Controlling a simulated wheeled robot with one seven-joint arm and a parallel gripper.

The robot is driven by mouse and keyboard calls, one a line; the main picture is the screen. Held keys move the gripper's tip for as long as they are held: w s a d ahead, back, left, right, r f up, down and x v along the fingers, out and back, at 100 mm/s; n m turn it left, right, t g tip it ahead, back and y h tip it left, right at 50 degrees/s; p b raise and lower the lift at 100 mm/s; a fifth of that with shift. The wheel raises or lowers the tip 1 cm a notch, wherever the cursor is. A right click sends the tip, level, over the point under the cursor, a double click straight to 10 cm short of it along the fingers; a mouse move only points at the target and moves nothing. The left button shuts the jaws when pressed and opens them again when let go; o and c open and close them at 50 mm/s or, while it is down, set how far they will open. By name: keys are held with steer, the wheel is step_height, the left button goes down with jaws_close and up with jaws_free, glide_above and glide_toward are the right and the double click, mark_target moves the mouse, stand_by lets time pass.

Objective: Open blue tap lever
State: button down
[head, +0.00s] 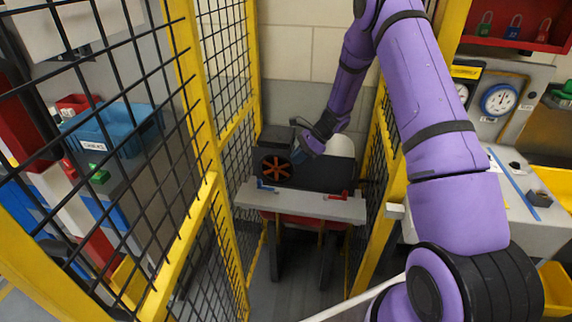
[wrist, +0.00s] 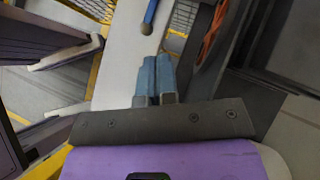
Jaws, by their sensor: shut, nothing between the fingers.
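The blue tap lever (head: 265,186) sits at the left end of a pale grey ledge in the head view. In the wrist view the blue lever (wrist: 149,17) is at the top, a little beyond my fingertips and apart from them. My gripper (wrist: 155,60) has its two blue-grey fingers together, with nothing between them. In the head view my gripper (head: 296,157) is above and to the right of the blue lever, beside an orange fan-like wheel. The lever's base is hard to make out.
A red lever (head: 338,195) sits on the right part of the grey ledge (head: 300,206). The orange wheel (head: 276,168) is on a dark box just behind the blue lever; it also shows in the wrist view (wrist: 211,35). Yellow-framed mesh fences (head: 205,195) stand on both sides.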

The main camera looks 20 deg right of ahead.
glide_toward(262, 186)
step_height(262, 186, down, 3)
steer(key=a, duration=0.2)
steer(key=a+f, duration=0.1)
steer(key=shift+w, duration=0.4)
steer(key=shift+w+a, duration=0.1)
steer(key=shift+a, duration=0.45)
